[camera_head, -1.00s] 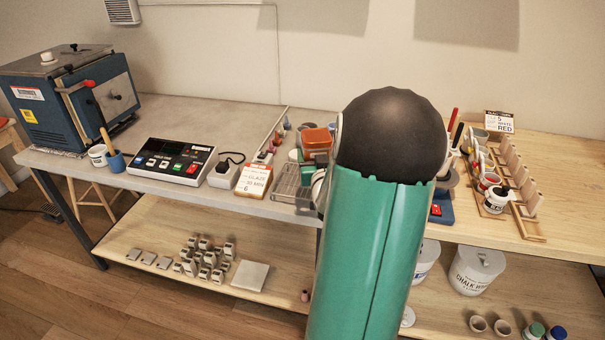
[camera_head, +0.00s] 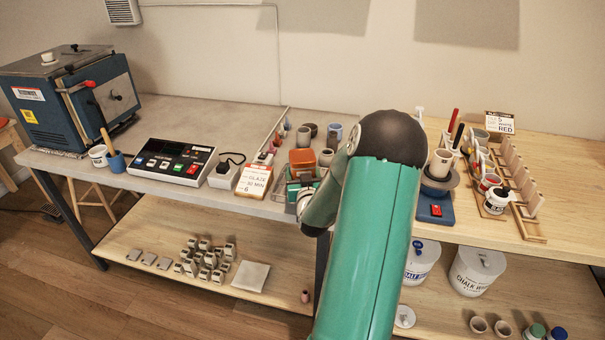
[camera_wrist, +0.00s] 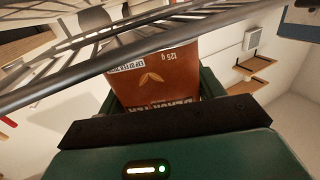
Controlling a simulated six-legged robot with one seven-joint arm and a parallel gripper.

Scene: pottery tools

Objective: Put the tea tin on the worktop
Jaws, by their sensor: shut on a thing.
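The tea tin (camera_wrist: 152,74) is orange-brown with pale lettering, upside down in the wrist view. My gripper (camera_wrist: 155,95) is shut on it, with a dark green finger on either side. In the head view my arm reaches over the bench and hides most of the gripper. An orange boxy thing (camera_head: 302,158) shows just beyond it; I cannot tell whether this is the tin. Wire bars (camera_wrist: 130,50) cross the wrist view close in front of the tin. The grey worktop (camera_head: 225,112) holds the control box (camera_head: 173,160).
The kiln (camera_head: 75,95) is at the left. A blue scale (camera_head: 436,209) and a wooden rack (camera_head: 515,190) are at the right. The grey top behind the control box is clear.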

